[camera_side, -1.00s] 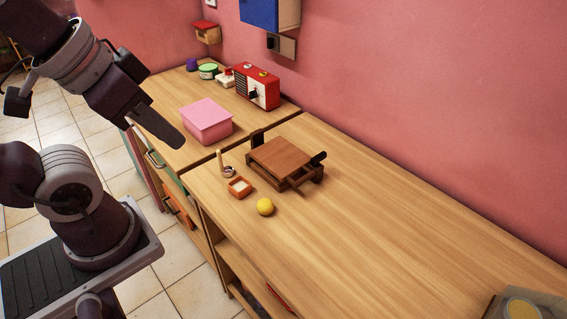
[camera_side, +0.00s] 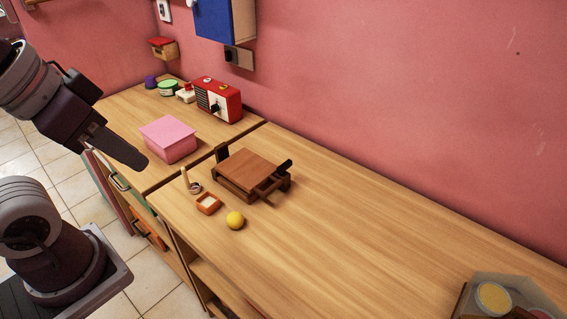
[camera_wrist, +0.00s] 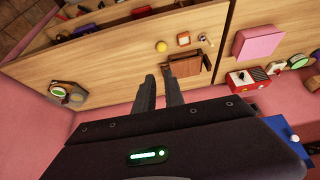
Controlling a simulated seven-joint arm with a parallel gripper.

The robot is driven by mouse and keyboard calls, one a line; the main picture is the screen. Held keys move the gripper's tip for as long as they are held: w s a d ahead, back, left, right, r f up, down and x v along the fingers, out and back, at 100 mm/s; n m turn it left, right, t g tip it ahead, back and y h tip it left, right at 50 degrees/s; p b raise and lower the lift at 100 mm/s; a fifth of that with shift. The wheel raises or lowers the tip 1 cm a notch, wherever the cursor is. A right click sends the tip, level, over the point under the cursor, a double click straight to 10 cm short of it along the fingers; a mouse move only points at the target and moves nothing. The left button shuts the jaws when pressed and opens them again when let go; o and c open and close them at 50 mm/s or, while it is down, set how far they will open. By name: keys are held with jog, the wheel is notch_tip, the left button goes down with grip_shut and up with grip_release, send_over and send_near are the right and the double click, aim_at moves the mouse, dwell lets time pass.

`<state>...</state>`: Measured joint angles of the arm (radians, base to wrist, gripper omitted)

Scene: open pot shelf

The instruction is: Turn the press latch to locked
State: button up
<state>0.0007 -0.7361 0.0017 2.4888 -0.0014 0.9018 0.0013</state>
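The press (camera_side: 248,170) is a low brown wooden device with a flat top board, standing on the counter in the side view. A dark lever (camera_side: 285,167) sticks out at its right end, and a dark upright part (camera_side: 222,154) stands at its back left. I cannot tell which of these is the latch, or its setting.
A yellow ball (camera_side: 235,220), a small orange box (camera_side: 208,204) and a small wooden peg item (camera_side: 190,183) lie in front of the press. A pink box (camera_side: 168,138) and red radio (camera_side: 218,100) stand further back.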

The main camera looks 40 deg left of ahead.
jog(key=o, duration=0.3)
jog(key=shift+g, duration=0.6)
jog(key=w, duration=0.2)
jog(key=w+r, duration=0.1)
jog(key=w, duration=0.1)
jog(key=w+r, duration=0.1)
jog(key=w, duration=0.1)
jog(key=shift+w, duration=0.3)
jog(key=g, duration=0.4)
send_over(282, 166)
notch_tip(282, 166, down, 16)
notch_tip(282, 166, down, 9)
grip_shut()
